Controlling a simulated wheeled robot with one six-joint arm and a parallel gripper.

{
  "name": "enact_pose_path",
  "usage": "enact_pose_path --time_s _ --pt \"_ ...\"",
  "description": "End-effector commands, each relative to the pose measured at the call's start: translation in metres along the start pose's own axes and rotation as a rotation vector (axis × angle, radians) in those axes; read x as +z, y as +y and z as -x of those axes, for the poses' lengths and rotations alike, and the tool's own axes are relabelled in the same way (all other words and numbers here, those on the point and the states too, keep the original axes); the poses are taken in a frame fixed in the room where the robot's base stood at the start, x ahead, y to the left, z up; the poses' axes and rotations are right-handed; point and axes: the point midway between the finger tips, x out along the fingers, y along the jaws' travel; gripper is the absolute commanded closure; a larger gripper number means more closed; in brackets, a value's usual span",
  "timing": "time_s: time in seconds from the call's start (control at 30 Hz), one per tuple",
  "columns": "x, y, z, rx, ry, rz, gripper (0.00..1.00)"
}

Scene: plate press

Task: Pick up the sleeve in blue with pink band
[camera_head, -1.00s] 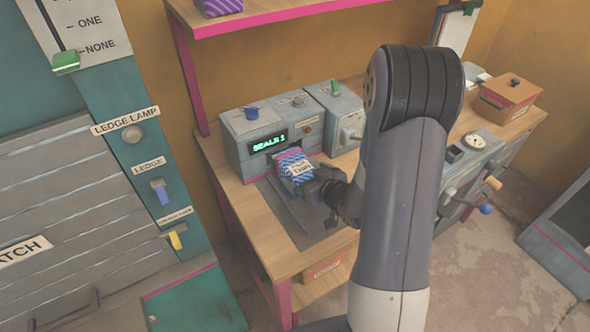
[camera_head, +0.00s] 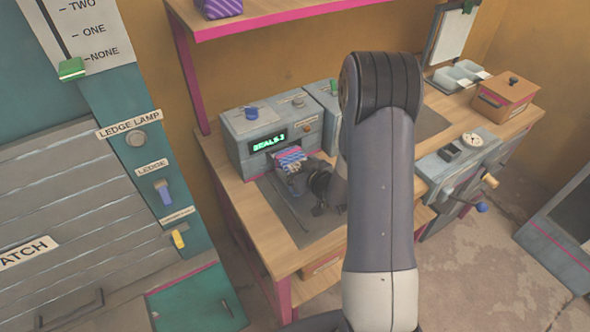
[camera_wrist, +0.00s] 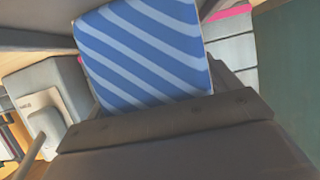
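The blue striped sleeve (camera_head: 289,157) with a pink band is at the front of the grey sealing machine (camera_head: 240,142), under its green display. My gripper (camera_head: 303,175) reaches it from the right and looks shut on it; my wrist and forearm hide part of the grip. In the wrist view the sleeve (camera_wrist: 145,50) shows its blue diagonal stripes large, against the dark gripper parts. Its pink band and label are not clear there.
A dark mat (camera_head: 285,215) lies on the wooden bench before the machine. A purple packet (camera_head: 219,8) sits on the shelf above. A lidded orange-brown box (camera_head: 505,99) and a lever unit (camera_head: 460,160) stand right. A teal panel with shutter (camera_head: 75,200) is left.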

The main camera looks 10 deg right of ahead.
Motion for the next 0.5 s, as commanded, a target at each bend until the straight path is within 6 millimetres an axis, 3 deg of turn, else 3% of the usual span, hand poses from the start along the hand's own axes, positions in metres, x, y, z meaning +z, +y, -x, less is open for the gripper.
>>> enact_pose_path --time_s 0.5 --pt "-0.0008 0.0001 0.0002 0.0 0.002 0.0 0.59"
